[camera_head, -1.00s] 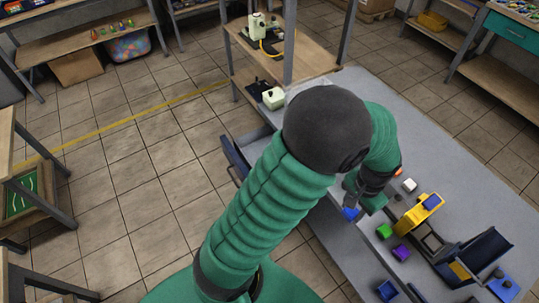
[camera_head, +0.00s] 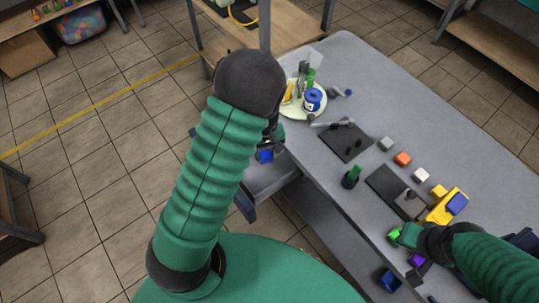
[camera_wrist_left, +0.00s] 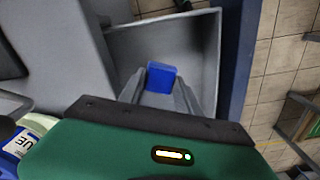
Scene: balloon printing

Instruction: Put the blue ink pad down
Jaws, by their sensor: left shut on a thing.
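The blue ink pad (camera_head: 265,156) is a small blue block held by my left gripper (camera_head: 268,149), over an open grey drawer (camera_head: 275,178) at the table's left side. In the left wrist view the pad (camera_wrist_left: 161,77) sits between the two grey fingers (camera_wrist_left: 160,92), with the drawer's hollow around it in the picture. Whether it touches the drawer floor I cannot tell. My right gripper (camera_head: 408,235) is low on the right, close beside a green block (camera_head: 394,233); its fingers are too small to read.
A plate (camera_head: 290,108) with a blue-lidded jar (camera_head: 313,99) stands on the table beyond my left arm. Dark mats (camera_head: 345,141) lie mid-table. Grey, orange and white blocks (camera_head: 421,175) form a row near a yellow holder (camera_head: 446,208). A purple block (camera_head: 416,260) is by my right gripper.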

